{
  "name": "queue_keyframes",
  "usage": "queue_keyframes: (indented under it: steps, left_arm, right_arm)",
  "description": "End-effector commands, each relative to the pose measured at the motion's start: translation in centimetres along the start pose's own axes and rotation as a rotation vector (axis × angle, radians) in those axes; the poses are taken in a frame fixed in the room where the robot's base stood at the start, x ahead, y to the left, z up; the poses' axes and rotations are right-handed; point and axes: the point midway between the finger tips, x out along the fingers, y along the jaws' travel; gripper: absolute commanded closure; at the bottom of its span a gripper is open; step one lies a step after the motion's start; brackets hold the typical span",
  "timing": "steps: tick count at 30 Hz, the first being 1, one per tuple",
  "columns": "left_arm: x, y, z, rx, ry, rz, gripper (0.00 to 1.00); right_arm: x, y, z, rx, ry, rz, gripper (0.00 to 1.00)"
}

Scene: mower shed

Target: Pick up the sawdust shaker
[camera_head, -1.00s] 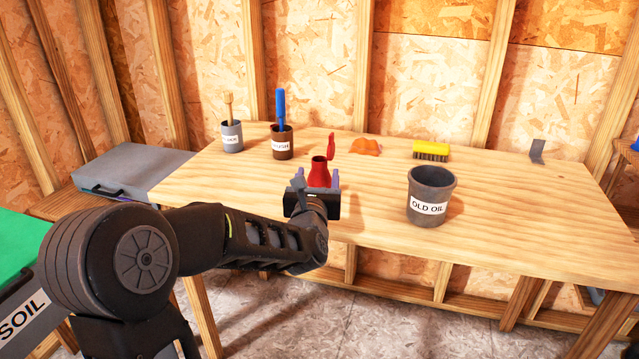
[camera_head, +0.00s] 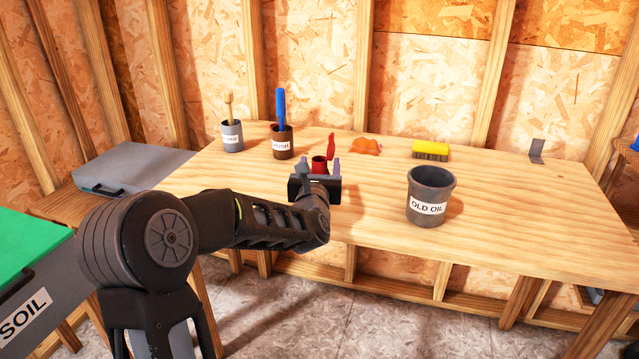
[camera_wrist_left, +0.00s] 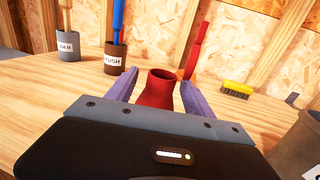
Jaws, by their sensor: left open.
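A red vessel with a round open mouth (camera_head: 319,165), apparently the sawdust shaker, stands upright on the wooden workbench (camera_head: 520,230). No label shows on it. In the left wrist view the red vessel (camera_wrist_left: 157,88) stands between the two purple fingers of my left gripper (camera_wrist_left: 159,77). The left gripper (camera_head: 321,168) is open, with a finger on either side of the vessel. I cannot tell whether either finger touches it. The vessel's lower part is hidden behind the gripper body. My right gripper is not in view.
A slim red upright object (camera_head: 330,147) is just behind the vessel. A grey cup (camera_head: 232,143) and a brown cup (camera_head: 281,150) stand behind left. An orange rag (camera_head: 366,146), a yellow brush (camera_head: 431,147) and the OLD OIL bucket (camera_head: 428,185) are rightward.

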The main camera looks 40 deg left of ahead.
Motion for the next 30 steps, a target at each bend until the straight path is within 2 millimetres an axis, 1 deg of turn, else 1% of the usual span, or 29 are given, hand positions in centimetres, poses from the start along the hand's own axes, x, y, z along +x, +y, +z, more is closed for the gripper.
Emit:
queue_keyframes:
  steps: [2,24,30]
  left_arm:
    - [-0.01,0.0,0.01,0.0,0.0,0.0,0.4]
    - [-0.01,0.0,0.0,0.0,0.0,0.0,1.0]
    - [-0.01,0.0,0.04,0.0,-0.001,0.0,1.0]
  right_arm:
    - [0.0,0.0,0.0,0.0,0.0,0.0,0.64]
    - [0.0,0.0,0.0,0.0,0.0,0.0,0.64]
    - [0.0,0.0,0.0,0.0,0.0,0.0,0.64]
